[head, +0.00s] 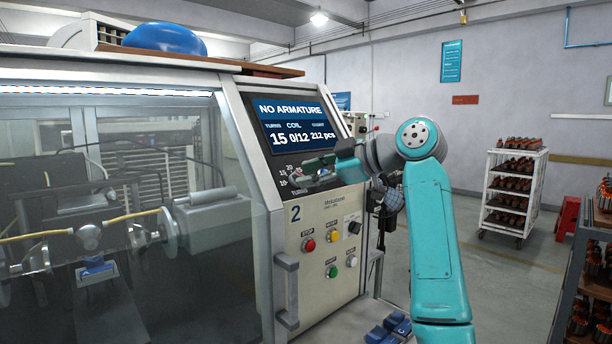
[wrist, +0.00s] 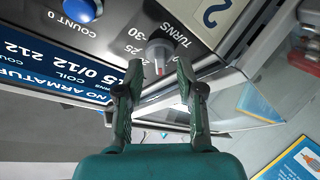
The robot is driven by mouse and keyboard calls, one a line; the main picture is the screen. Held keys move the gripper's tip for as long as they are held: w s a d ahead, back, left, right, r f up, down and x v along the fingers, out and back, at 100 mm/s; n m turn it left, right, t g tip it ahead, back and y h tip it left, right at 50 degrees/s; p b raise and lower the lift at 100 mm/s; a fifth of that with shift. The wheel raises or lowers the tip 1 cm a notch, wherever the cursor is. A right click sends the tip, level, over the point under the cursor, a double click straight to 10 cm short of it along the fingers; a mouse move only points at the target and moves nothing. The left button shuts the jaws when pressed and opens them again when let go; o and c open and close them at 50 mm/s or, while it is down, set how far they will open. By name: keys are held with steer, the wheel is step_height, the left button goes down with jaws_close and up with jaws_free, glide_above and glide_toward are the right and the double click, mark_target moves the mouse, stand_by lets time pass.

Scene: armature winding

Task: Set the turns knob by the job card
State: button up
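The grey turns knob (wrist: 158,52) sits on the dark panel in the wrist view, beside printed scale numbers of which 25 and 30 are readable. A small red mark shows on it. In the head view the knob area is largely covered by my gripper (head: 318,168). My gripper (wrist: 158,68) is open, its two fingertips apart on either side of the knob's near end; I cannot tell whether they touch it. The display (head: 293,124) reads NO ARMATURE, turns 15, coil 0/12, 212 pcs. I cannot identify a readable job card.
A count reset knob or button (wrist: 80,10) is near the turns scale. Push buttons (head: 332,236) and a door handle (head: 287,290) are below the panel. A white rack (head: 512,195) stands at the right on open floor. A blue-yellow sheet (wrist: 300,160) shows at lower right.

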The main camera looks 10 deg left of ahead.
steer(key=v, duration=1)
steer(key=shift+d, duration=0.15)
steer(key=shift+s, duration=0.1)
steer(key=shift+s, duration=0.1)
